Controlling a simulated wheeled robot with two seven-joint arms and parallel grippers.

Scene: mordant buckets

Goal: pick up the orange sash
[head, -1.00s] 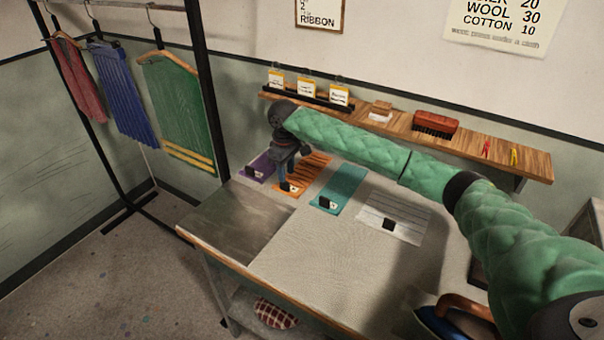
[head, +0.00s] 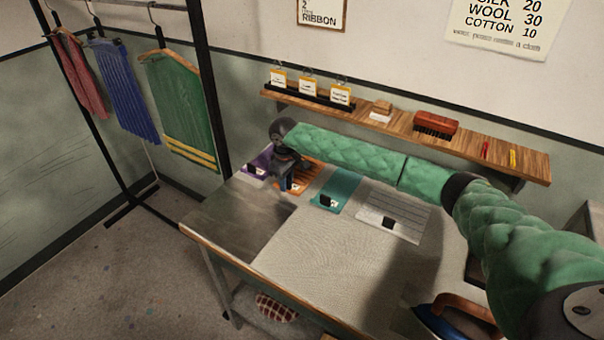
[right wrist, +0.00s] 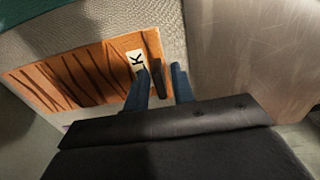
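The orange sash (head: 311,175), with dark stripes, lies flat on the table between a purple piece and a teal piece. In the right wrist view the sash (right wrist: 75,78) has a white tag (right wrist: 134,64) with a letter K and a black upright tab (right wrist: 156,78) at its end. My right gripper (head: 287,186) is down at that end in the head view. Its blue fingers (right wrist: 164,78) are open in the right wrist view, one on each side of the black tab, with a gap showing. My left gripper is not in view.
A purple piece (head: 257,164), a teal piece (head: 341,188) and a white striped piece (head: 402,213) lie in the same row. A wooden shelf (head: 480,150) runs behind. An iron (head: 440,322) stands at front right.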

